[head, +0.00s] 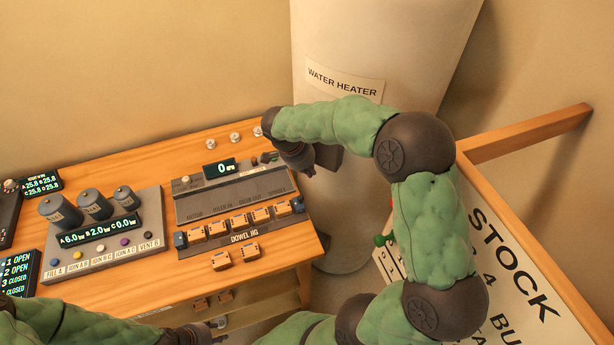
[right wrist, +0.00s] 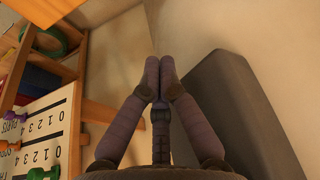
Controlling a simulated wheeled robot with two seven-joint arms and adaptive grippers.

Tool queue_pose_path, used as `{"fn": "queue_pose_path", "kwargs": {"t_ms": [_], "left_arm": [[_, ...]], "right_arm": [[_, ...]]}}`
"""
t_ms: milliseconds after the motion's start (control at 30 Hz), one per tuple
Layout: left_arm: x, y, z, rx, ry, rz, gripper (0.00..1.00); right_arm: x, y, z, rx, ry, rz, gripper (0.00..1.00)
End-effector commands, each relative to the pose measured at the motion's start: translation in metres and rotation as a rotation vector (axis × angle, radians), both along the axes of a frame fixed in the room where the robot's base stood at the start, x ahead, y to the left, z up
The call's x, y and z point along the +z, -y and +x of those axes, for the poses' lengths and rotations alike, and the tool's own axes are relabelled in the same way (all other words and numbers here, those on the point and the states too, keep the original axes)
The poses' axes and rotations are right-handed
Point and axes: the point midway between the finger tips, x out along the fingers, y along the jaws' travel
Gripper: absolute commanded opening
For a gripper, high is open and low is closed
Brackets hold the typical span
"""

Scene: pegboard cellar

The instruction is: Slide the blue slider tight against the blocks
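The dowel jig (head: 240,238) lies on the wooden bench in the head view, with a row of several orange blocks (head: 240,222) in it. A dark blue piece (head: 180,240) stands at the row's left end, and another dark blue piece (head: 298,205) at its right end. I cannot tell for sure which is the slider, or whether either touches the blocks. My right gripper (head: 309,171) is above and right of the jig, apart from it. In the right wrist view its fingertips (right wrist: 161,68) meet with nothing visible between them. My left gripper (head: 203,333) is partly cut off at the bottom edge.
The water heater (head: 350,60) stands behind the bench's right end. A stock board (head: 510,270) is at right.

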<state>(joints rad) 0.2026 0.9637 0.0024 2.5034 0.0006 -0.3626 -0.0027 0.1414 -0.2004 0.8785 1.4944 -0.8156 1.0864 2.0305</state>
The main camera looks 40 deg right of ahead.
Motion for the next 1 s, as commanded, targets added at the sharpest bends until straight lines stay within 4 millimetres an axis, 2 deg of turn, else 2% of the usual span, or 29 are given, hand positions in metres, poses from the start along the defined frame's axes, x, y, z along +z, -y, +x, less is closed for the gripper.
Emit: {"fn": "queue_pose_path", "kwargs": {"t_ms": [467, 700, 1000], "left_arm": [[-0.015, 0.0, 0.0, 0.0, 0.0, 0.0, 0.4], [-0.016, 0.0, 0.0, 0.0, 0.0, 0.0, 0.4], [-0.016, 0.0, 0.0, 0.0, 0.0, 0.0, 0.4]], "right_arm": [[-0.084, 0.03, -0.006, -0.001, -0.003, 0.003, 0.0], [-0.087, -0.002, 0.0, 0.004, -0.002, 0.003, 0.0], [-0.088, -0.011, 0.001, 0.002, -0.001, 0.003, 0.0]]}}
